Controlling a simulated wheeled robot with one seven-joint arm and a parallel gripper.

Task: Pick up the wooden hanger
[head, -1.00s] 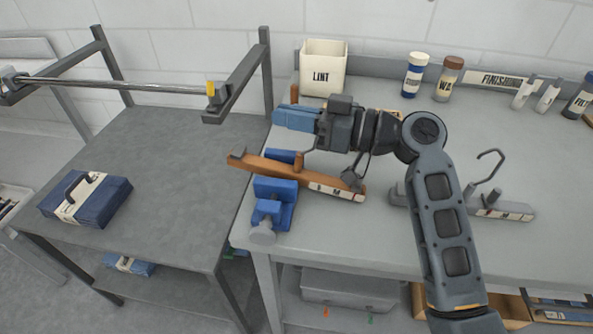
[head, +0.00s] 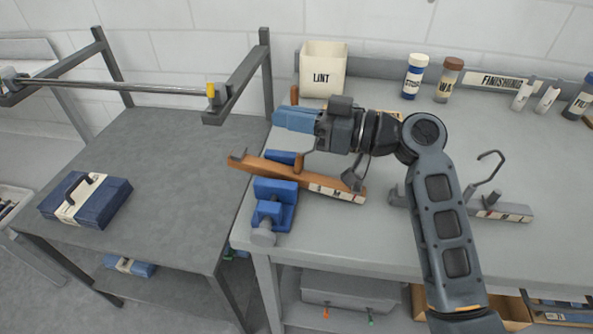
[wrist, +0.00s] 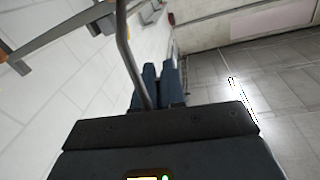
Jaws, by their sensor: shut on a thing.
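The wooden hanger (head: 265,168) is an orange-brown bar with a pale lettered label at its right end. In the head view it lies across the blue vise (head: 277,192), near the bench's left edge. I cannot tell whether the vise jaws touch it. A dark hook wire rises from its middle toward my gripper (head: 282,118). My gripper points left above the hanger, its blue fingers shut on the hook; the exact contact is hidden. In the wrist view a grey rod (wrist: 126,50) runs down beside the fingers.
A grey hanger (head: 510,211) with an upright hook lies at right on the bench. A LINT bin (head: 323,70) and bottles (head: 415,76) stand at the back. Left is a lower table with a blue case (head: 105,204) and a metal rail (head: 120,86) above it.

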